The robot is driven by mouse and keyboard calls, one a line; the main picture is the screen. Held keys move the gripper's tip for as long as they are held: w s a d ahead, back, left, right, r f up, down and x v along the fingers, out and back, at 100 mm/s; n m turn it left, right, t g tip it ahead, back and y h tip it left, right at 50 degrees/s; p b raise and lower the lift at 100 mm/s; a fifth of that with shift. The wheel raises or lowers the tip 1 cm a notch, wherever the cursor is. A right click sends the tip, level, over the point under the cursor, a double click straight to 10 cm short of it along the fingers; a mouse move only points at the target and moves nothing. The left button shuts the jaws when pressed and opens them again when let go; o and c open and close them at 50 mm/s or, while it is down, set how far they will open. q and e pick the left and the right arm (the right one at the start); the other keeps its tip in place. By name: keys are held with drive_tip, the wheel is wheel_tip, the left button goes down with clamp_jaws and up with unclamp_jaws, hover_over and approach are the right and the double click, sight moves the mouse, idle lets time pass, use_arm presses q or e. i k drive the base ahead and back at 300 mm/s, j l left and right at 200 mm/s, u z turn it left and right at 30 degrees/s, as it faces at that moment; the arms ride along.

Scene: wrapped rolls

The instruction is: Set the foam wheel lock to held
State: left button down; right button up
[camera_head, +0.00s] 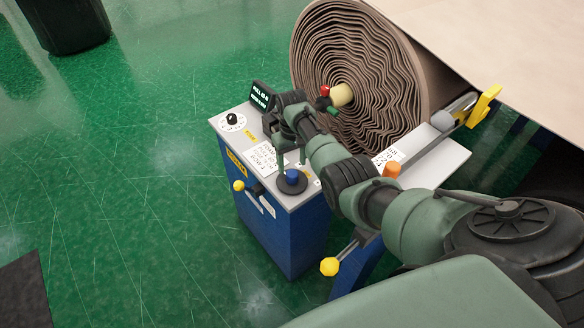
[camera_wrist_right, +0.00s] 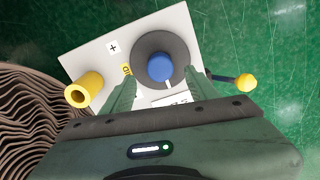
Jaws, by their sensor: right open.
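My right gripper (camera_head: 291,154) hangs over the white top of a blue cabinet (camera_head: 284,235). In the right wrist view its two fingers (camera_wrist_right: 162,80) are apart, on either side of a blue knob (camera_wrist_right: 160,67) on a dark round disc. I cannot tell whether they touch the knob. A white pointer line shows at the knob's lower edge. The blue knob also shows in the head view (camera_head: 292,175), in front of the gripper. Which control is the foam wheel lock I cannot read from the small labels. My left gripper is not in view.
A yellow-knobbed lever (camera_head: 239,186) sticks out of the cabinet front. A black dial (camera_head: 232,118) and a small display (camera_head: 261,95) are on its top. A large brown roll (camera_head: 350,45) stands behind. Green floor (camera_head: 150,200) lies open on the left.

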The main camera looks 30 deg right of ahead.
sight(239, 186)
drive_tip(key=k+j, duration=0.75)
drive_tip(key=j, duration=0.25)
